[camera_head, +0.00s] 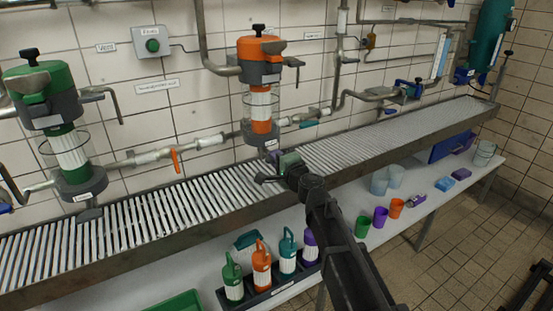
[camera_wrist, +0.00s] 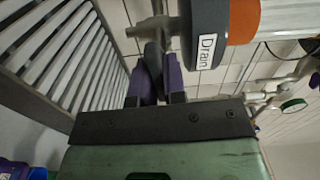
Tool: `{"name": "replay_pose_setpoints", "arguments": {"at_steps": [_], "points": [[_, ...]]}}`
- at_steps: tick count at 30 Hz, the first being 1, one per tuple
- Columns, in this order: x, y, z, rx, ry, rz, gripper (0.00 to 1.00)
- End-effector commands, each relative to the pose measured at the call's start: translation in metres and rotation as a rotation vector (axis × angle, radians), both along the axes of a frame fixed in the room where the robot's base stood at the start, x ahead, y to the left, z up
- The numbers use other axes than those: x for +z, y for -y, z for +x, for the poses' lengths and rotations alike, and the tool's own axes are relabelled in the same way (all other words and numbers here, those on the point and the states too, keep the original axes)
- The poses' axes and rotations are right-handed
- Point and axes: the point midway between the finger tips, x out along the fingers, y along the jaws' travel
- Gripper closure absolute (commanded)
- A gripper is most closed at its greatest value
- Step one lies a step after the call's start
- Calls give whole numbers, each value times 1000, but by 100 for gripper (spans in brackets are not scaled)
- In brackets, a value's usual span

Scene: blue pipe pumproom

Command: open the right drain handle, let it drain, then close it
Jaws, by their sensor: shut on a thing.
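The right filter unit has an orange and grey head with a white cartridge and orange bands (camera_head: 261,112). Its grey base with a white "Drain" label fills the upper part of the wrist view (camera_wrist: 207,40). My gripper (camera_head: 273,158) is at the underside of this base, above the grating. In the wrist view its purple fingers (camera_wrist: 155,75) are closed on the grey drain handle (camera_wrist: 152,55) beside the label. The fingers hide much of the handle, and its exact angle is hard to tell. No flowing liquid is visible.
The left green filter unit (camera_head: 68,150) stands apart with its own drain. A slatted trough (camera_head: 130,225) runs beneath both units. Several coloured bottles (camera_head: 262,265) and cups (camera_head: 380,217) stand on the shelf below. An orange valve lever (camera_head: 176,160) is on the pipe between the units.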

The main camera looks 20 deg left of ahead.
Motion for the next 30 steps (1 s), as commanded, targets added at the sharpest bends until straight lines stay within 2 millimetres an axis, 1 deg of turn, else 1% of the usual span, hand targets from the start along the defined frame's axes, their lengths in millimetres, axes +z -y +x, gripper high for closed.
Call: {"name": "replay_pose_setpoints", "arguments": {"at_steps": [7,20,21,25,30], "points": [[0,0,0,0,-47,40,100],[0,0,0,0,-55,48,100],[0,0,0,0,-55,48,82],[0,0,0,0,-55,47,63],[0,0,0,0,-54,46,63]]}}
